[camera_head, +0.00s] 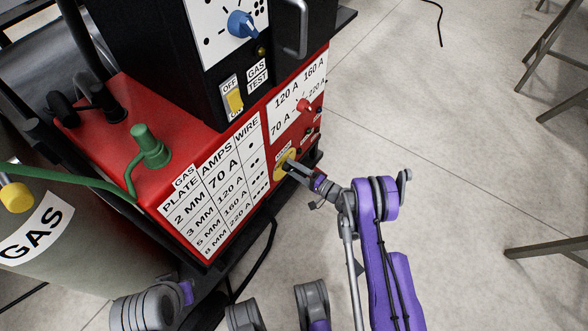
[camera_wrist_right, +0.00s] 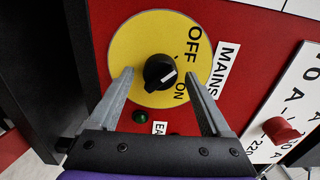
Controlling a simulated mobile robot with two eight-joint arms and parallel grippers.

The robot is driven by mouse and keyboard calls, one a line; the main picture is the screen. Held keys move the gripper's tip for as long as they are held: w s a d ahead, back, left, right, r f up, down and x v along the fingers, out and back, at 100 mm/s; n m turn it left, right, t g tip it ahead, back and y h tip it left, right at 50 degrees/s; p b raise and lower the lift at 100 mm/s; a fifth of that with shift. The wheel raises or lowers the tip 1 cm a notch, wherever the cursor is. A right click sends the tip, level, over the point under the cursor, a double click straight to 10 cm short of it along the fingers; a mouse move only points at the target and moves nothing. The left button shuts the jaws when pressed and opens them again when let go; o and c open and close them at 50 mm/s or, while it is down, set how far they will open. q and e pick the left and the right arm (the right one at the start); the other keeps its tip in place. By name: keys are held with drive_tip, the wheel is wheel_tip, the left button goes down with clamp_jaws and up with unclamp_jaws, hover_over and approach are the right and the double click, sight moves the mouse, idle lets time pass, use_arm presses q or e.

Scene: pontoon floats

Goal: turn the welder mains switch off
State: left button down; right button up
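The welder mains switch is a black knob (camera_wrist_right: 160,72) on a round yellow plate (camera_wrist_right: 128,48), marked OFF and ON, on the red panel. The knob's white mark is on its right side, and I cannot tell for sure which word it points to. In the head view the yellow plate (camera_head: 279,163) is low on the welder's front, partly hidden by my right gripper (camera_head: 293,168). In the right wrist view my right gripper (camera_wrist_right: 158,74) is open, with one finger on each side of the knob and visible gaps between. My left gripper is not in view.
A red amperage knob (camera_wrist_right: 281,130) is right of the switch, and a small green lamp (camera_wrist_right: 140,116) is below it. The welder also has a yellow gas-test switch (camera_head: 235,101) and blue dial (camera_head: 242,24). A gas cylinder (camera_head: 90,262) stands at left.

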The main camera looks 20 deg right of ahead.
drive_tip(key=p+v, duration=0.2)
drive_tip(key=v, duration=0.8)
drive_tip(key=shift+s+d, duration=0.3)
drive_tip(key=shift+r, duration=0.1)
